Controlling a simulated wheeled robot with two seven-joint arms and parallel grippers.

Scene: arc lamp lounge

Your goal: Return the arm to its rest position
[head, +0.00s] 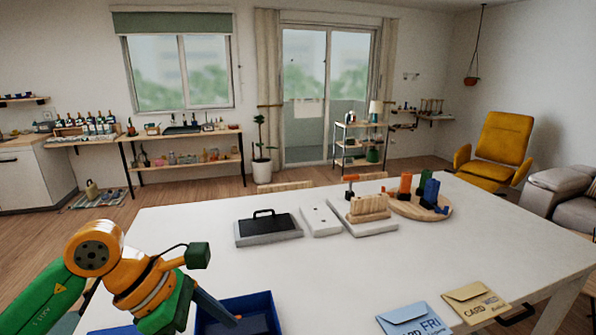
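My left arm comes in from the left, orange and green. My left gripper (215,308) points down at the rim of an open blue box (262,312) at the near edge of the view. One grey finger with an orange tip shows over the box; the other finger is hidden, so I cannot tell how far the gripper is open. I see nothing held in it. My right gripper is not in view.
The white table (330,280) is clear in the middle. A black-topped grey case (268,228), a white panel (320,221), a wooden rack (366,207) and a round board (432,211) with coloured pieces stand farther back. A blue envelope (412,320) and a tan envelope (475,302) lie near right.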

